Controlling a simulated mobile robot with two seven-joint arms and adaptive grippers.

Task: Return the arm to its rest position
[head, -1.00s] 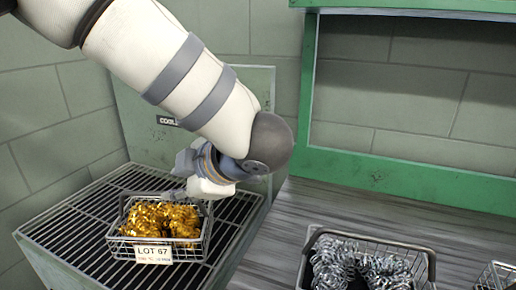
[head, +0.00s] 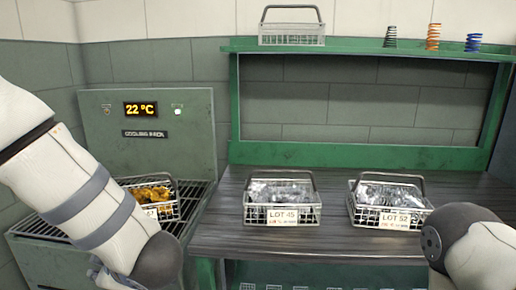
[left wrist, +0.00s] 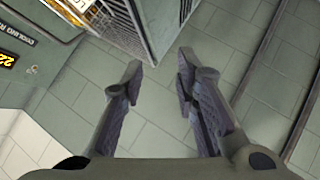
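My left arm comes in from the left in the head view, its elbow low and its gripper mostly hidden at the bottom edge. In the left wrist view my left gripper (left wrist: 160,80) has its two fingers apart, with only floor between them. A basket of gold coils (head: 152,196) stands on the slatted cooling rack (head: 40,230), partly hidden behind my left arm. My right arm shows only as a rounded white and grey link at the lower right of the head view. Its gripper is out of frame.
On the dark worktop (head: 232,236) stand the LOT 45 basket (head: 283,216) and the LOT 52 basket (head: 395,219), both with silvery coils. A green shelf (head: 345,45) above holds an empty basket (head: 291,33) and several springs. The cooling unit display (head: 145,109) reads 22 °C.

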